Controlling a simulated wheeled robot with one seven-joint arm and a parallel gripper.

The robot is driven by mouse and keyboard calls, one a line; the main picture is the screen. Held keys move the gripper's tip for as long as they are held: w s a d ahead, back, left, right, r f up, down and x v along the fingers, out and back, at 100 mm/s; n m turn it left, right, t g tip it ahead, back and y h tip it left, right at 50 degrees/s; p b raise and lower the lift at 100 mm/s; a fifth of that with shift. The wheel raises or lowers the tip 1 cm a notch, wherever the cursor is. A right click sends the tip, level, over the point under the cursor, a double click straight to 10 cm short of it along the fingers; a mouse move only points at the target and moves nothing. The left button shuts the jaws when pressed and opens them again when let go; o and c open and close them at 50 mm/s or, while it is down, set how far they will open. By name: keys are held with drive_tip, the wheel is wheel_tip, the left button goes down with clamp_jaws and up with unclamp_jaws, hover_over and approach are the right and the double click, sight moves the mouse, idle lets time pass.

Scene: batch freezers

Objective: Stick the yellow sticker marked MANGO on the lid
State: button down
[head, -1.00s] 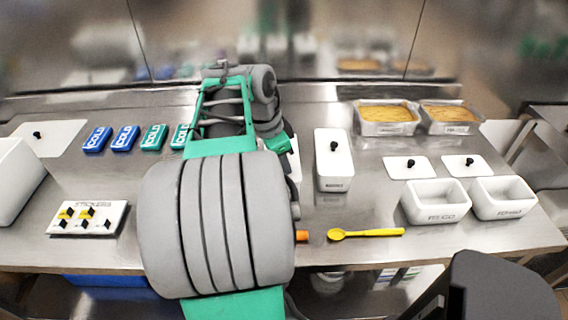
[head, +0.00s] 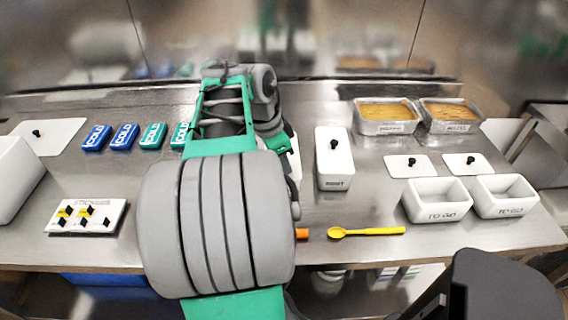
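A white sticker board (head: 112,207) lies at the front left, with small yellow and black marks on it. The print is too small to read, so I cannot tell which sticker says MANGO. Several white lids with black knobs are in view: a large flat lid (head: 62,131) at the back left, a lid on a narrow white tub (head: 333,167), and two small lids (head: 400,170) (head: 470,169) at the right. I cannot tell which lid is meant. My gripper is hidden behind my arm, which covers the middle of the counter. A white thing behind it is mostly hidden.
Several blue and teal COLD packs (head: 124,136) lie at the back left. Two metal pans (head: 386,127) of yellow-orange food stand at the back right. Two open white TO GO tubs (head: 437,212) stand in front. A yellow spoon (head: 370,232) lies near the front edge.

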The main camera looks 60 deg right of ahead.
drive_tip(key=c, duration=2.2)
unclamp_jaws()
drive_tip(key=c, duration=1.6)
unclamp_jaws()
drive_tip(key=shift+o, duration=0.2)
drive_tip(key=o, duration=0.5)
drive_tip(key=shift+r, duration=0.1)
drive_tip(key=shift+r+p, duration=2.85)
drive_tip(key=shift+r, duration=0.55)
